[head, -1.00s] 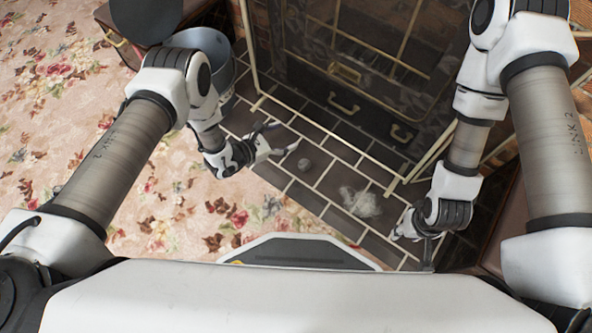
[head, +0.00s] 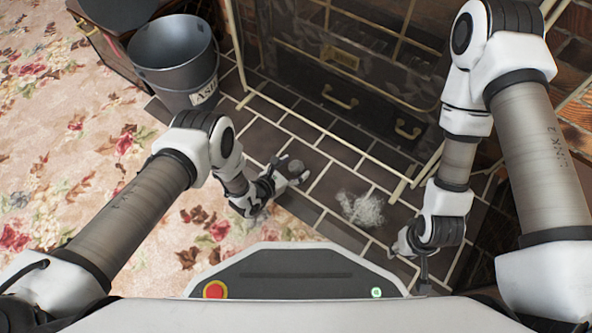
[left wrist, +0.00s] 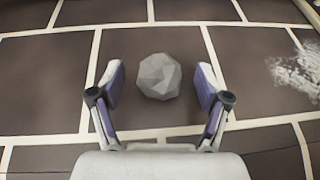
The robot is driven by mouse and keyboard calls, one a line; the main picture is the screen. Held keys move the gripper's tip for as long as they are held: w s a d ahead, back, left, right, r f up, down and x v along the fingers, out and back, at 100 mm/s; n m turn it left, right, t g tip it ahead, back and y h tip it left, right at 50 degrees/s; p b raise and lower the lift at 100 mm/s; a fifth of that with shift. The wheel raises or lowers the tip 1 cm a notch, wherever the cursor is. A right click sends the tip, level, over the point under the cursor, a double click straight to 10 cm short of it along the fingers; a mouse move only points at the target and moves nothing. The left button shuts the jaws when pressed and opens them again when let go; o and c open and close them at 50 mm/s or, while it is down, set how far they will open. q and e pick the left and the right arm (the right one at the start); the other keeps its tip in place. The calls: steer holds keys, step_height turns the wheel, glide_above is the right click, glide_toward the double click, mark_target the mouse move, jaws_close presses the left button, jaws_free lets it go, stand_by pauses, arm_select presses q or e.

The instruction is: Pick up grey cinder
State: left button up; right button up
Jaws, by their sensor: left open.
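The grey cinder (head: 296,165) is a small faceted lump on the dark tiled hearth (head: 330,190). In the left wrist view the cinder (left wrist: 159,77) lies between the two finger pads, with a gap on each side. My left gripper (head: 288,173) is open and reaches down to the cinder from the left; it fills the lower part of the left wrist view (left wrist: 160,84). My right gripper (head: 405,246) is low over the right side of the hearth. A thin dark part shows below it, and its fingers are too unclear to judge.
A pale ash pile (head: 362,208) lies right of the cinder. A grey ash bucket (head: 172,65) stands at the back left. A brass-trimmed fire screen (head: 350,75) stands behind the hearth. Floral carpet (head: 70,130) is clear on the left.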

arm_select(q)
steer(key=shift+r, duration=0.1)
steer(key=c, duration=1.2)
